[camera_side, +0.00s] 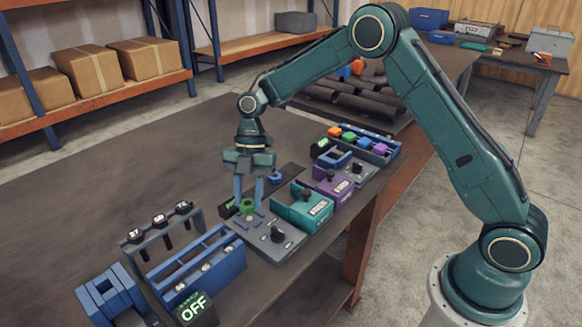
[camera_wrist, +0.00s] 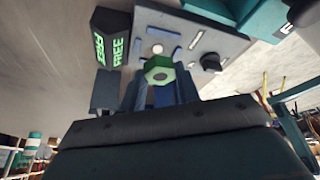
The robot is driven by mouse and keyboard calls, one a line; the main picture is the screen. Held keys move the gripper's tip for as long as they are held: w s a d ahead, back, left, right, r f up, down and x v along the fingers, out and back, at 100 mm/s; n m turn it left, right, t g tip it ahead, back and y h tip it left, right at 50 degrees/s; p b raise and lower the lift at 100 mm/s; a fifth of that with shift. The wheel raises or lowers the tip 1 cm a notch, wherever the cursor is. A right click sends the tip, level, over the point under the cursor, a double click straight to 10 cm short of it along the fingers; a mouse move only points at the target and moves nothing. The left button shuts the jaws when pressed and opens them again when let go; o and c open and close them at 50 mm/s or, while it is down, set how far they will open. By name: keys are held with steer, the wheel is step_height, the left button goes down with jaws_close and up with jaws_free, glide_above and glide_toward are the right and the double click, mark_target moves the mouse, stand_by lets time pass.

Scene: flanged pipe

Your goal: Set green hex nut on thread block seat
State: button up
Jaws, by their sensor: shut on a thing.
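My gripper (camera_side: 248,192) points down over the work table, and its two blue fingers are shut on the green hex nut (camera_side: 247,205). The nut also shows between the fingertips in the wrist view (camera_wrist: 158,69). The grey thread block plate (camera_side: 277,243) lies below and to the right of the nut, with blue strips and a black knob (camera_wrist: 211,62) on it. In the wrist view the grey plate (camera_wrist: 225,40) lies beyond the nut, with a round pale spot (camera_wrist: 157,48) close to it. I cannot tell whether the nut touches the plate.
A black display (camera_wrist: 111,38) reading FREE stands beside the plate. Teal (camera_side: 302,207) and purple (camera_side: 333,186) boxes stand to the right. A tray (camera_side: 362,146) of coloured pieces lies farther back. The table's left side is clear.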

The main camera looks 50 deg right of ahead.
mark_target(249, 200)
steer(key=shift+f, duration=0.85)
steer(key=shift+f, duration=0.55)
stand_by(0.6)
steer(key=o, duration=1.5)
steer(key=shift+c, duration=0.2)
steer(key=shift+w, duration=0.1)
steer(key=shift+c, duration=0.2)
steer(key=shift+r, duration=0.15)
steer(key=shift+o, duration=0.4)
steer(key=shift+w+r, duration=0.1)
steer(key=shift+r, duration=0.6)
steer(key=shift+s+r, duration=0.2)
steer(key=shift+r, duration=2.5)
